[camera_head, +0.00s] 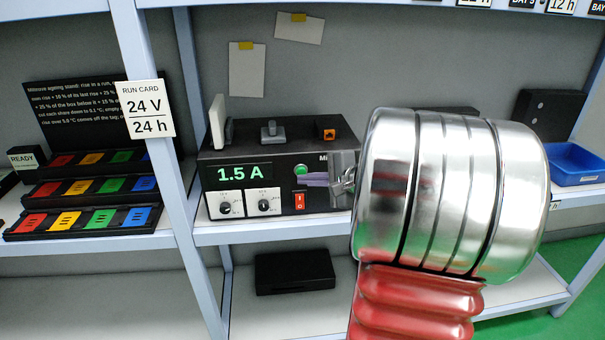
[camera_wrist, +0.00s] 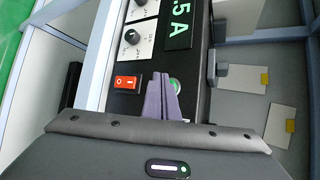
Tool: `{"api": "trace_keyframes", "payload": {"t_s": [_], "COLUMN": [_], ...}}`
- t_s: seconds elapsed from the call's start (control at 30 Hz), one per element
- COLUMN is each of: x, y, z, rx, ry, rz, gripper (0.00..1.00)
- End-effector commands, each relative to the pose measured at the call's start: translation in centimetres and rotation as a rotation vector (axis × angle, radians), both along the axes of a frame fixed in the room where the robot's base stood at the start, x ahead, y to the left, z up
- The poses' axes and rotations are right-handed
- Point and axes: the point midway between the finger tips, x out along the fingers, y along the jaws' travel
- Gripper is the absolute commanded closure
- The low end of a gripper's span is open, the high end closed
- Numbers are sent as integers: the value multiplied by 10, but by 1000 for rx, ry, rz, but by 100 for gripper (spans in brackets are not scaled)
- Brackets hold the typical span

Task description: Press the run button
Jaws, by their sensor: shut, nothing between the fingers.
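A dark box-shaped unit (camera_head: 270,160) stands on the middle shelf, its green display reading 1.5 A. A round green button (camera_head: 300,170) sits on its front panel, right of the display. The green button also shows in the wrist view (camera_wrist: 175,86), partly hidden by my fingers. No run label is readable. My gripper (camera_head: 306,178) has purple fingers, shut and empty. Their tips are at the panel, just beside and below the button in the head view. I cannot tell whether they touch it. The gripper also shows in the wrist view (camera_wrist: 161,80).
A red rocker switch (camera_head: 300,201) is just below my fingertips; it also shows in the wrist view (camera_wrist: 127,82). Two knobs (camera_head: 264,205) are to its left. A shelf post (camera_head: 160,160) with a run card (camera_head: 147,109) reading 24 V / 24 h stands left of the unit.

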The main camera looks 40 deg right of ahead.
Motion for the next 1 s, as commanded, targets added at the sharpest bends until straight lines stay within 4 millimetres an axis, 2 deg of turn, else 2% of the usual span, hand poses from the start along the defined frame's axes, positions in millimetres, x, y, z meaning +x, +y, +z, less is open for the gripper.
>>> {"api": "trace_keyframes", "payload": {"t_s": [0.43, 1.0], "x": [-4, -36], "y": [2, 24], "z": [0, 0], "rx": [0, 0], "ry": [0, 0], "rz": [0, -1], "gripper": [100, 100]}}
